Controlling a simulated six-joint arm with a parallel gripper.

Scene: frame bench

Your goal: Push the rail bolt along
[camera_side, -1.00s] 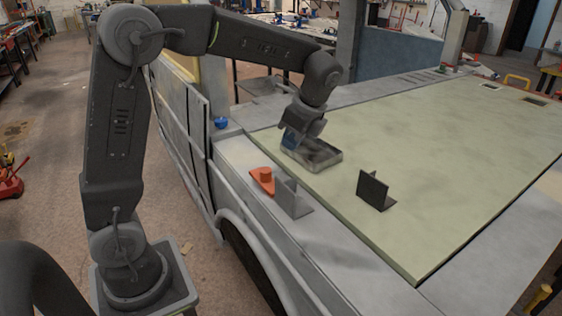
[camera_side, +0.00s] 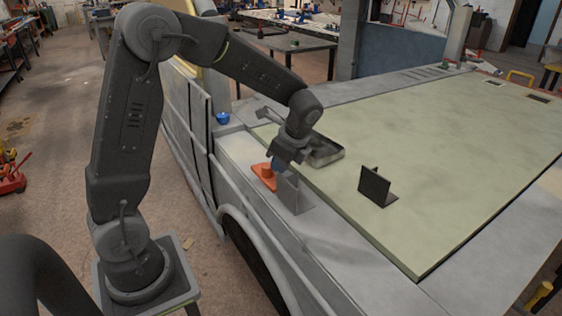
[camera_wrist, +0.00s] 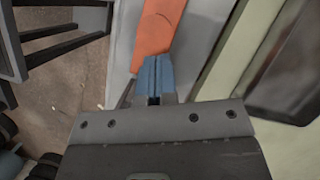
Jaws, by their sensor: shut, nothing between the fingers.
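The orange piece (camera_side: 264,183), which I take for the rail bolt, lies on the grey ledge beside the green panel. It also shows in the wrist view (camera_wrist: 158,28), reaching from the top edge down to my fingertips. My gripper (camera_side: 276,165) is shut and empty, with its blue fingers together, and points down at the orange piece. In the wrist view the gripper (camera_wrist: 155,72) overlaps the near end of the orange piece. I cannot tell whether they touch. The fingers partly hide the orange piece's raised knob in the side view.
A metal tray (camera_side: 330,152) lies on the green panel (camera_side: 440,150) behind my gripper. A dark bracket (camera_side: 374,187) stands on the panel. A blue knob (camera_side: 222,118) sits farther back.

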